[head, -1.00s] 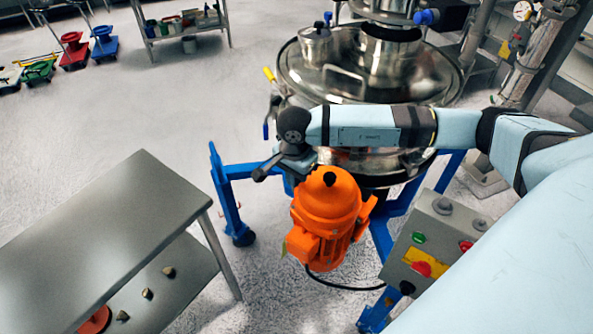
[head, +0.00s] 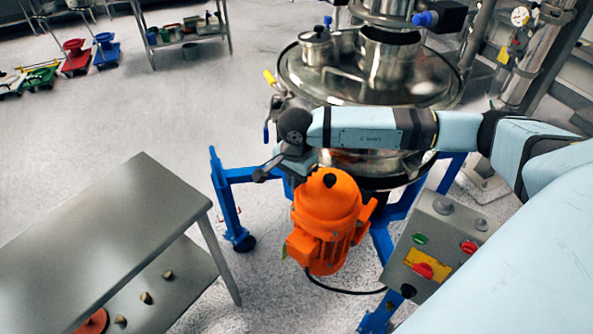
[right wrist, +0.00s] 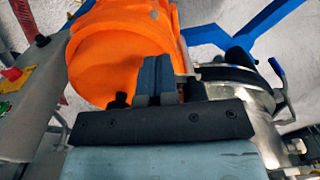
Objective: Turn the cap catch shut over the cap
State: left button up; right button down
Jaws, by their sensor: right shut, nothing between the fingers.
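My right gripper (head: 268,169) is at the left side of the sifter, above and left of the orange motor (head: 328,215). In the right wrist view its fingers (right wrist: 155,75) are shut together with nothing between them, in front of the orange motor (right wrist: 115,60). A round steel fitting with a dark band (right wrist: 238,82) is right of the fingers, apart from them. My arm hides this spot in the head view. My left gripper is not in view.
The steel sifter (head: 300,80) stands on a blue frame (head: 228,195) behind my arm. A control box (head: 438,235) with buttons is at the right. A grey table (head: 100,225) is at the lower left. The floor between table and frame is clear.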

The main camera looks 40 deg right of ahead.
jog(key=shift+s+d+f, duration=0.25)
jog(key=shift+d+f, duration=0.3)
jog(key=shift+f, duration=0.25)
jog(key=shift+d, duration=0.3)
jog(key=shift+a+b, duration=0.3)
jog(key=shift+b, duration=0.1)
jog(key=shift+r, duration=0.1)
jog(key=shift+w+r+p, duration=0.2)
jog(key=shift+r+p, duration=0.15)
jog(key=shift+r, duration=0.15)
jog(key=shift+w+r+p, duration=0.15)
jog(key=shift+r+p, duration=0.2)
jog(key=shift+r, duration=0.15)
notch_tip(320, 180, up, 5)
jog(key=shift+f+p, duration=0.1)
jog(key=shift+p, duration=0.8)
